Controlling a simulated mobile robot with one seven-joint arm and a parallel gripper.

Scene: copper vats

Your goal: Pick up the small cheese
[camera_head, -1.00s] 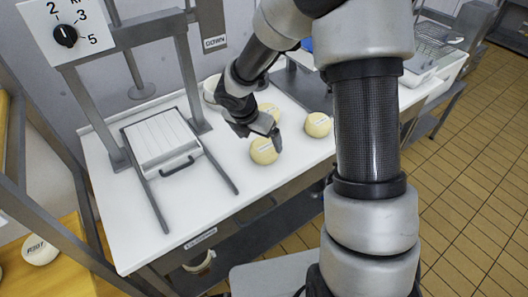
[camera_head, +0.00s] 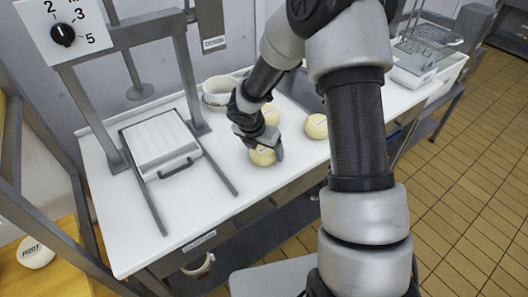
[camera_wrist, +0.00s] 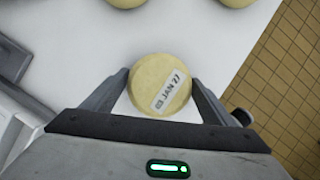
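A small round pale-yellow cheese (camera_head: 262,157) sits on the white table near its front edge. In the wrist view this cheese (camera_wrist: 158,84) carries a label reading "03 JAN 27". My gripper (camera_head: 264,150) is right over it, with one finger on each side. In the wrist view the fingers of my gripper (camera_wrist: 160,90) stand apart, with a narrow gap showing at the left; contact at the right is hard to tell. Two similar cheeses are near: one (camera_head: 316,126) to the right and one (camera_head: 270,113) behind, partly hidden by my gripper.
A press frame with a white slatted board (camera_head: 160,145) stands left on the table (camera_head: 205,222). A dark sunken area and wire baskets (camera_head: 432,45) lie farther right. The table's front middle is clear.

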